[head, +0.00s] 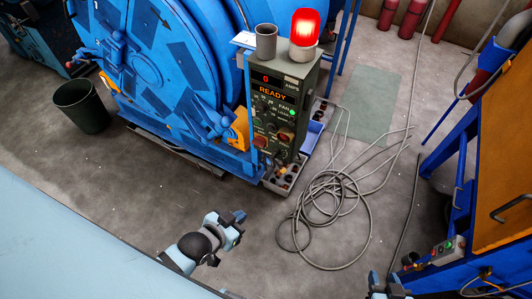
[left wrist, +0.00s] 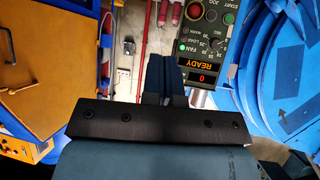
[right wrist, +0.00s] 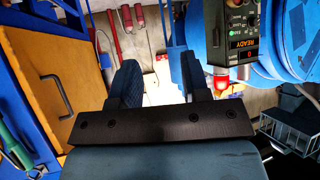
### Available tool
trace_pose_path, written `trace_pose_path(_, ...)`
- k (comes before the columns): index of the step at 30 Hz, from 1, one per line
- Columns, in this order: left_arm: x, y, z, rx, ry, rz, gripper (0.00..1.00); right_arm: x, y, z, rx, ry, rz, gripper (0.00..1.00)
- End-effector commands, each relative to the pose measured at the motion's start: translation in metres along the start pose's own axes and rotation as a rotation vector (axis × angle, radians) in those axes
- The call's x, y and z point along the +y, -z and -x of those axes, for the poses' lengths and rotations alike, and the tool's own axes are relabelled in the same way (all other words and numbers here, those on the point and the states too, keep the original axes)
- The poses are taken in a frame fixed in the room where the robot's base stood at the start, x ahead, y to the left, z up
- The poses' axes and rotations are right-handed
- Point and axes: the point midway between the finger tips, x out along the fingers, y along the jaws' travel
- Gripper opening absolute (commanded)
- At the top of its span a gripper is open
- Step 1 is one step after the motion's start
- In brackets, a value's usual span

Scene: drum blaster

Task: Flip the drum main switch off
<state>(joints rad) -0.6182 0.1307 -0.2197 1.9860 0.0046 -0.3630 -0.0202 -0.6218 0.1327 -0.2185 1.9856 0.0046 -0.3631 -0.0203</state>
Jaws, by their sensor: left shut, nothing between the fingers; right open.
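The dark green drum control panel (head: 273,118) stands beside the blue drum (head: 165,50). Its display reads 0 and READY, and a green lamp by FAN is lit. Several knobs and buttons sit below, including a red one (head: 285,136); I cannot tell which is the main switch or its position. The panel shows inverted in the left wrist view (left wrist: 228,38) and partly in the right wrist view (right wrist: 242,18). My left gripper (head: 238,217) is shut and empty, in front of the panel and apart from it. My right gripper (right wrist: 158,85) is open and empty, at the head view's bottom edge.
A lit red beacon (head: 305,28) and a grey cup (head: 265,42) stand on the panel's top. Coiled grey cable (head: 335,205) lies on the floor right of it. A blue frame with an orange panel (head: 505,160) stands at right. A dark bin (head: 80,106) stands at left.

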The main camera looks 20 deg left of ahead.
Motion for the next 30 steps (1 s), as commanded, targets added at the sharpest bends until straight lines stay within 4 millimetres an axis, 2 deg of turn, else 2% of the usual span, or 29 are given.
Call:
trace_pose_path(9,0.001,-0.006,0.002,-0.010,-0.001,0.000,0.00,-0.003,-0.001,0.000,-0.001,0.003,-0.005,0.43)
trace_pose_path(13,-0.002,-0.020,-0.014,-0.014,0.003,-0.031,0.00,-0.004,-0.008,-0.011,0.015,0.009,-0.007,0.43)
trace_pose_path(17,-0.008,-0.052,-0.050,-0.030,0.018,-0.118,0.00,-0.008,-0.020,-0.035,0.054,0.028,-0.014,0.43)
trace_pose_path(21,-0.021,-0.090,-0.096,-0.055,0.053,-0.248,0.00,-0.016,-0.031,-0.062,0.111,0.060,-0.028,0.43)
trace_pose_path(30,-0.050,-0.144,-0.167,-0.104,0.147,-0.480,0.00,-0.031,-0.041,-0.094,0.206,0.122,-0.050,0.43)
